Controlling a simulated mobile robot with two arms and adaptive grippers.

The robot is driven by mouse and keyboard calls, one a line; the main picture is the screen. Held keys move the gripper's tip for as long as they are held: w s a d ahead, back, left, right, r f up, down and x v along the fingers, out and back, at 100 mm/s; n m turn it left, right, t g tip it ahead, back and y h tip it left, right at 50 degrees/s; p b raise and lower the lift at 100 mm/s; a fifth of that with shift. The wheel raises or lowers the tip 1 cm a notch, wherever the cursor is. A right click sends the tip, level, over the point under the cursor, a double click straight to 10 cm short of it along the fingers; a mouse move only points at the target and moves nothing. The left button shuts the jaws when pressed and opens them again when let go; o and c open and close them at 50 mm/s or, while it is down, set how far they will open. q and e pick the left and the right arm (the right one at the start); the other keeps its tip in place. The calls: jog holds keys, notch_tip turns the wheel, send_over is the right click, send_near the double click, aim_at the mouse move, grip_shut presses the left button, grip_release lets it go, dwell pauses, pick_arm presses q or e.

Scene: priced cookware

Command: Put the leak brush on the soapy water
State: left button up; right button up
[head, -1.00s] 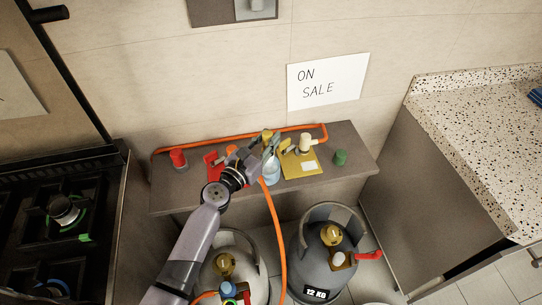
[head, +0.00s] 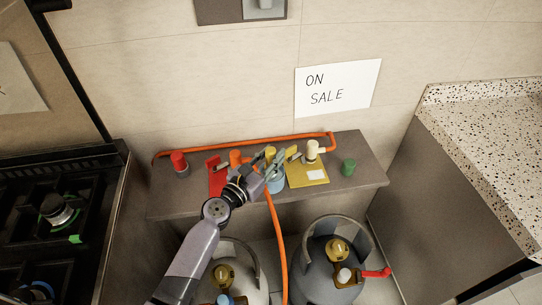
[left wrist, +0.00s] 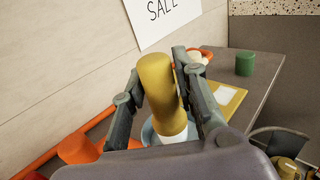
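The leak brush (left wrist: 158,85), a yellow cylinder with a white lower part, stands nearly upright between the fingers of my left gripper (left wrist: 158,70) in the left wrist view. The fingers lie against both its sides. Its yellow top also shows in the head view (head: 269,152), by my left gripper (head: 274,159) over the shelf. The soapy water, a light blue container (head: 276,185), is just below the gripper. In the left wrist view its blue rim (left wrist: 148,132) shows behind the brush's lower end. Whether the brush touches it is hidden. My right gripper is not in view.
On the grey shelf (head: 200,204) are a red cap (head: 179,160), a red plate (head: 216,178), an orange cap (head: 235,157), a yellow plate (head: 307,174) and a green cap (head: 349,167). An orange hose (head: 278,235) hangs in front. Gas cylinders stand below.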

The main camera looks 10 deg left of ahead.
pick_arm(q)
jog(key=o, duration=0.3)
jog(key=shift+r, duration=0.1)
jog(key=shift+r, duration=0.2)
jog(key=b+v, duration=0.1)
jog(key=v, duration=1.1)
jog(key=shift+f, duration=0.1)
